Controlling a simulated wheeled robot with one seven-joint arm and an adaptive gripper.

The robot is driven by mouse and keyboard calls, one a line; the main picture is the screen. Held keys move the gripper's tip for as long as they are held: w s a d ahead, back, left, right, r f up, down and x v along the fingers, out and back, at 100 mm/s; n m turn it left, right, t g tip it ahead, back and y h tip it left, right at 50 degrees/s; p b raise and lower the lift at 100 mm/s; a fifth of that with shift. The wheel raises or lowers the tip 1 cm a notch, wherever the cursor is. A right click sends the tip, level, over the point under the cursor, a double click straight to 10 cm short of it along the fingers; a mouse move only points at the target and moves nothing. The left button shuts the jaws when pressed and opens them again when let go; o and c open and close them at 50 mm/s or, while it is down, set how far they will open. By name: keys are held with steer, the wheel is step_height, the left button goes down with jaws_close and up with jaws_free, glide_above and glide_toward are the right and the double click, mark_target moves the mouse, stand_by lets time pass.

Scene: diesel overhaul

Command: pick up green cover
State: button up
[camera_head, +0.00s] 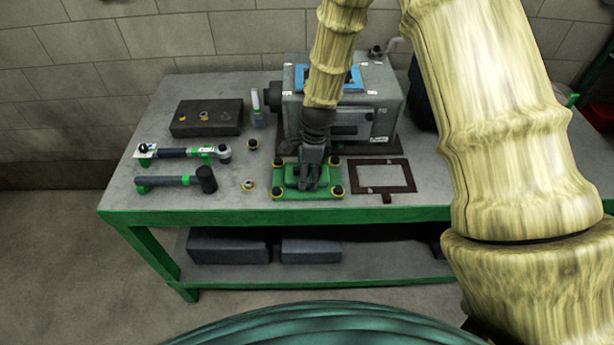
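The green cover (325,191) lies flat near the front edge of the workbench (227,214). It is a rectangular plate with a dark and yellow round fitting at each corner. My gripper (309,183) points down over the middle of the cover and hides part of it. The fingers are dark, and they appear to be at the cover's raised middle. From this view I cannot tell whether they are open or closed on it, or whether they touch it.
A dark rectangular frame gasket (400,163) lies right of the cover. A grey engine housing (385,112) stands behind. Tools with green supports, including a black-headed mallet (206,180), lie left. A dark block (207,130) sits farther back. Small round parts (248,184) lie between.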

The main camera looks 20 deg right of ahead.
steer(key=c, duration=1.2)
steer(key=shift+c, duration=0.7)
steer(key=shift+r, duration=0.15)
